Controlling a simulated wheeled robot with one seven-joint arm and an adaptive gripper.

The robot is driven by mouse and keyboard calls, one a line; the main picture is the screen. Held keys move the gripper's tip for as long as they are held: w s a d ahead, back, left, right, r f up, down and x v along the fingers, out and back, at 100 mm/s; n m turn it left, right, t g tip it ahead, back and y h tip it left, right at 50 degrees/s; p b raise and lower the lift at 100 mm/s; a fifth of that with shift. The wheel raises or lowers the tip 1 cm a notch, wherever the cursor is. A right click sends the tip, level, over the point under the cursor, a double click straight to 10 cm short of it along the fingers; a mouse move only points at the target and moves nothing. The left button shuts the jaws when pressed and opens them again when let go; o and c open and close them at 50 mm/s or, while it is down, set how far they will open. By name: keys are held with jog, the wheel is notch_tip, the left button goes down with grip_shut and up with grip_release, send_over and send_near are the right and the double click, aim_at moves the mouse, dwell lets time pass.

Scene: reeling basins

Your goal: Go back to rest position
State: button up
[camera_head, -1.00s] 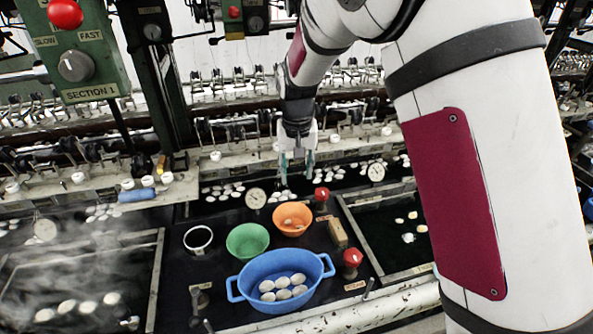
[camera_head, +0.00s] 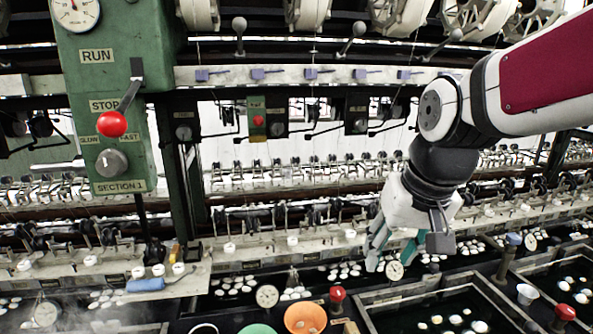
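My gripper (camera_head: 392,258) hangs at the right of centre in the head view, below my white and dark red arm. An orange bowl (camera_head: 306,318) and a green bowl (camera_head: 257,329) show at the bottom edge, partly cut off, to the left of the gripper.
The green control panel (camera_head: 113,100) with a red-knobbed lever stands at the left. The reeling machine's rail (camera_head: 330,75) runs across behind. Dark basins with white cocoons (camera_head: 235,284) lie below. Red-topped knobs (camera_head: 337,294) rise at the front.

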jog(key=s+d+r+t+h, duration=0.1)
jog(key=s+d, duration=0.3)
jog(key=s, duration=1)
jog(key=shift+s+d+t, duration=0.15)
jog(key=shift+t, duration=0.35)
